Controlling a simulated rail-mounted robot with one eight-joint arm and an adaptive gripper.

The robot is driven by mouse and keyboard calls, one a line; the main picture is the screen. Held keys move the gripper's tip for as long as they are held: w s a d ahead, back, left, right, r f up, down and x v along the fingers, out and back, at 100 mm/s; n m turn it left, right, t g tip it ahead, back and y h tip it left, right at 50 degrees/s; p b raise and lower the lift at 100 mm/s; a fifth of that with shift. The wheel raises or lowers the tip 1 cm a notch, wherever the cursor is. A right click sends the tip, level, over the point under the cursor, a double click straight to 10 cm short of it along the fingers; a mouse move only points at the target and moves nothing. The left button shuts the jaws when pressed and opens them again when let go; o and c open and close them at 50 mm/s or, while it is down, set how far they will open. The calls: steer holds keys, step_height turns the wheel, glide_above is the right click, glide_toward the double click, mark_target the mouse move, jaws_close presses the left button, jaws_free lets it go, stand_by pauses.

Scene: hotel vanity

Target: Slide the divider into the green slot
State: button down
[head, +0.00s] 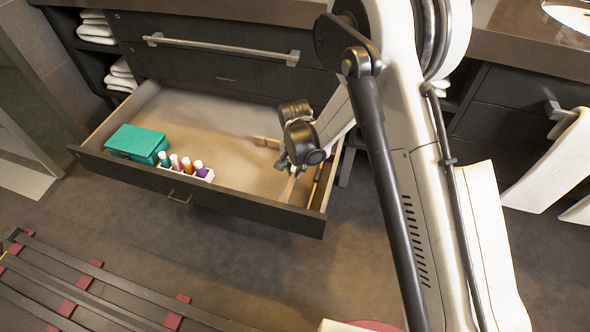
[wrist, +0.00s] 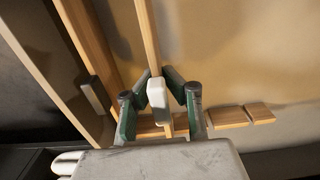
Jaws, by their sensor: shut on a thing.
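My gripper (head: 290,168) is inside the right part of the open drawer (head: 230,207). In the wrist view my gripper (wrist: 165,90) is shut on a thin light-wood strip, the divider (wrist: 148,35), which runs between its fingers. The divider also shows below the gripper in the head view (head: 288,188). Short wooden blocks with gaps between them (wrist: 230,117) lie beyond the fingers, and they show near the drawer's back right in the head view (head: 265,141). I cannot make out a green slot. The divider's lower end is partly hidden by the gripper.
A teal box (head: 137,142) and a white holder with several coloured bottles (head: 205,174) stand at the drawer's left front. The drawer's middle floor is clear. A wooden side rail (wrist: 92,45) runs close to the left of the divider in the wrist view.

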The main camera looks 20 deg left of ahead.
steer(key=shift+f, duration=1.15)
stand_by(0.4)
steer(key=c, duration=1.8)
jaws_free()
step_height(320, 180, up, 12)
steer(key=shift+r, duration=0.1)
